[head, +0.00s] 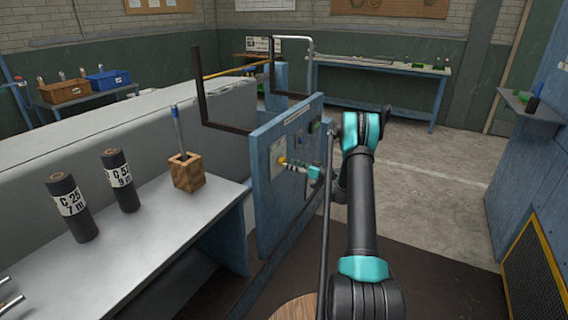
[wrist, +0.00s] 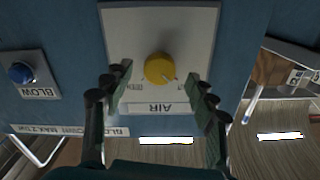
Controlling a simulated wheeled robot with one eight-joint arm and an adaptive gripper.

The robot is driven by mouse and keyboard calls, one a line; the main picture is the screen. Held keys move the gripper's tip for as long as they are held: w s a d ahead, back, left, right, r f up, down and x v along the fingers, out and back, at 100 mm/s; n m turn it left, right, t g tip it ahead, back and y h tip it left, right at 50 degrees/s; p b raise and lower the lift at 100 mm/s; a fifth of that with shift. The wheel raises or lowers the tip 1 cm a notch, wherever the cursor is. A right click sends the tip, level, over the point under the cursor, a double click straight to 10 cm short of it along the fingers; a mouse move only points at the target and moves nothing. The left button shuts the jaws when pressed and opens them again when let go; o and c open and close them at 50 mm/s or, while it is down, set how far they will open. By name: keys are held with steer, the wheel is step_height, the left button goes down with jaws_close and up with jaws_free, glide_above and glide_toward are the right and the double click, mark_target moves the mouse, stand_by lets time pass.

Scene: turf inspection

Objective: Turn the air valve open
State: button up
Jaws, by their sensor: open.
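The air valve is a round yellow knob (wrist: 160,68) on a pale plate (wrist: 190,30) marked AIR, which appears upside down in the wrist view. A small pale pointer mark shows on the knob's lower right edge. My gripper (wrist: 162,90) is open, with one finger on each side of the knob and visible gaps between fingers and knob. In the head view my gripper (head: 300,168) is at the blue panel (head: 275,205), and the yellow knob (head: 282,160) shows just beyond its tips.
A blue BLOW button (wrist: 21,72) sits on its own plate beside the valve. A grey bench (head: 130,235) holds two dark rolls (head: 122,182) and a wooden block (head: 188,173) with a pen-like tool. A dark bracket (head: 200,90) rises above the panel. Open floor lies to the right.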

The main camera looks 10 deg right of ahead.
mark_target(282, 161)
steer(key=shift+x, duration=2.1)
steer(key=c, duration=1.2)
steer(key=shift+o, duration=0.2)
